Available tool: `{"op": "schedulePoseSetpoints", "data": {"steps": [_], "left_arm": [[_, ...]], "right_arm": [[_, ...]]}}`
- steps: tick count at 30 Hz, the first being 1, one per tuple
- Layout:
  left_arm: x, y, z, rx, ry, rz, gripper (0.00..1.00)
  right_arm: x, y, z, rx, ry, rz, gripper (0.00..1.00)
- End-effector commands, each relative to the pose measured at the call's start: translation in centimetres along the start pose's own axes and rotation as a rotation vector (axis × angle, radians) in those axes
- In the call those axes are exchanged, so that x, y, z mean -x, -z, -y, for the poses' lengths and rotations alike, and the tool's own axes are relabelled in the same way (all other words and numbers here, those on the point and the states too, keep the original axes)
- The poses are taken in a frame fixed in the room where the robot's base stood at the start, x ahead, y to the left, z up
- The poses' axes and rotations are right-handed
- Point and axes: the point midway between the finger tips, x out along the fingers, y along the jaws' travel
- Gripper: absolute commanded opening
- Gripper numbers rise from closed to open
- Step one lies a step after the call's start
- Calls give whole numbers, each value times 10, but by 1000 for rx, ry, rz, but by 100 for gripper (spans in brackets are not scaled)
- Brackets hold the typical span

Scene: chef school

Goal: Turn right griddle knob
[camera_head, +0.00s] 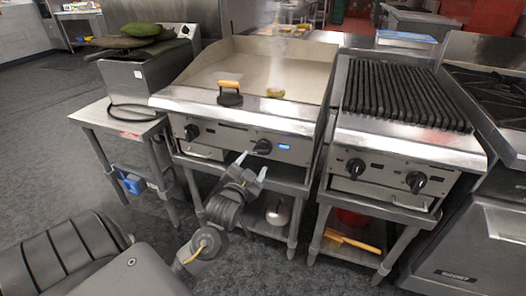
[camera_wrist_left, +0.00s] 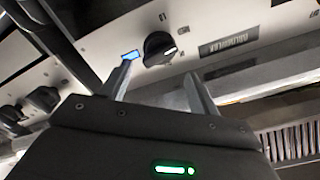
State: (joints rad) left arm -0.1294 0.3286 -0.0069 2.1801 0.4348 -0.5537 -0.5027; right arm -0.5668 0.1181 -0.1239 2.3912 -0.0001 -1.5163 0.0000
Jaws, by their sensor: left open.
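The griddle (camera_head: 272,65) stands in the middle of the head view, with two black knobs on its steel front panel. The right griddle knob (camera_head: 262,147) sits just left of a small lit blue display (camera_head: 284,147). The left griddle knob (camera_head: 192,132) is further left. My left gripper (camera_head: 252,164) is open, its fingers pointing up just below and in front of the right knob. In the left wrist view the right knob (camera_wrist_left: 158,48) appears beyond and roughly between the open fingertips (camera_wrist_left: 158,75), with nothing held. My right gripper is not in view.
A press with a wooden handle (camera_head: 230,94) and a small food piece (camera_head: 275,93) lie on the griddle. A charbroiler (camera_head: 407,92) with two knobs (camera_head: 356,168) stands right of it. A side table (camera_head: 118,119) with a fryer is on the left.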

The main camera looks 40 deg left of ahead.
Motion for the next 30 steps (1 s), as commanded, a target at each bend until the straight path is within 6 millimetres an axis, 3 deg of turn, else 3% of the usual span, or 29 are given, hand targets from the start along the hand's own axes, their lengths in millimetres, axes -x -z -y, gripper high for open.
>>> {"op": "schedulePoseSetpoints", "data": {"steps": [12, 15, 28, 30], "left_arm": [[-74, -1, 0, -1, 0, 1, 61], [-86, -1, -1, -1, 0, 1, 61], [-97, -1, -1, 0, -1, 1, 61], [-97, -1, -1, 0, -1, 1, 55]], "right_arm": [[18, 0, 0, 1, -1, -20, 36], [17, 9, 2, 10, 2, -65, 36], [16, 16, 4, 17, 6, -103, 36], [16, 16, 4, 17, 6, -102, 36]]}}
